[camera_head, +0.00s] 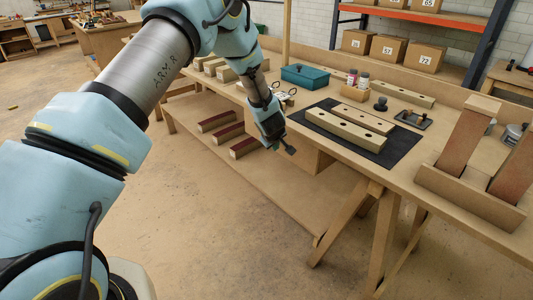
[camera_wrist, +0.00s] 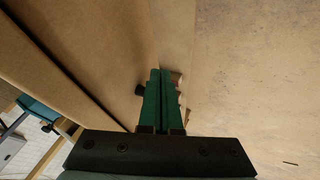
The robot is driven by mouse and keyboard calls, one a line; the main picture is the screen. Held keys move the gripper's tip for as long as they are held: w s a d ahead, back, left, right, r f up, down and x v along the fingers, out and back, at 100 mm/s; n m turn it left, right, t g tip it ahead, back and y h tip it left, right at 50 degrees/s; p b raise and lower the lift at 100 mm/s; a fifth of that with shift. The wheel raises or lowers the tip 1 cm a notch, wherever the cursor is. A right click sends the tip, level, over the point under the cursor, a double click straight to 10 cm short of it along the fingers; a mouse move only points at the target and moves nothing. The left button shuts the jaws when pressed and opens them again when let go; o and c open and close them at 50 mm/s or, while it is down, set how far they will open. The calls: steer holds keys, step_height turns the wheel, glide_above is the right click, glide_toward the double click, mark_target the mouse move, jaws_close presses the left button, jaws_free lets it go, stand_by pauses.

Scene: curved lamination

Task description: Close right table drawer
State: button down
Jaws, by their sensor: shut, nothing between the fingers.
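My gripper (camera_head: 290,150) is shut and empty, just in front of the long workbench's front side. Its green fingers (camera_wrist: 160,75) lie together in the wrist view, close to a wooden panel. A wooden drawer front (camera_head: 312,158) shows below the tabletop beside my gripper in the head view, partly hidden by it. I cannot tell from this angle how far the drawer stands out, or whether the fingers touch it. In the wrist view a dark knob (camera_wrist: 139,90) shows left of the fingers, partly hidden by them.
The workbench top (camera_head: 400,165) carries a black mat (camera_head: 375,148) with wooden blocks, a teal box (camera_head: 305,76) and a wooden fixture (camera_head: 470,195) at right. Wooden strips lie on the lower shelf (camera_head: 250,190). The floor (camera_head: 220,260) in front is clear.

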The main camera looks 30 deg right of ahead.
steer(key=a+f+b+v, duration=0.1)
steer(key=v, duration=0.9)
steer(key=w+a+r+m+y, duration=0.1)
steer(key=a+r, duration=0.2)
steer(key=a, duration=0.5)
steer(key=w+a+r+g, duration=0.1)
steer(key=a+r, duration=0.3)
steer(key=a, duration=0.4)
steer(key=w+a+r+m+y, duration=0.1)
steer(key=a+r, duration=0.2)
steer(key=a, duration=0.5)
steer(key=s+a+r+g+y+p, duration=0.1)
steer(key=s+a+r, duration=0.1)
steer(key=s+a, duration=0.4)
steer(key=s+a+r+g+y, duration=0.1)
steer(key=s+a, duration=0.5)
steer(key=a, duration=1)
steer(key=shift+r+g+y+p, duration=0.35)
steer(key=shift+r+g, duration=0.15)
steer(key=shift+r, duration=0.15)
steer(key=shift+s, duration=0.1)
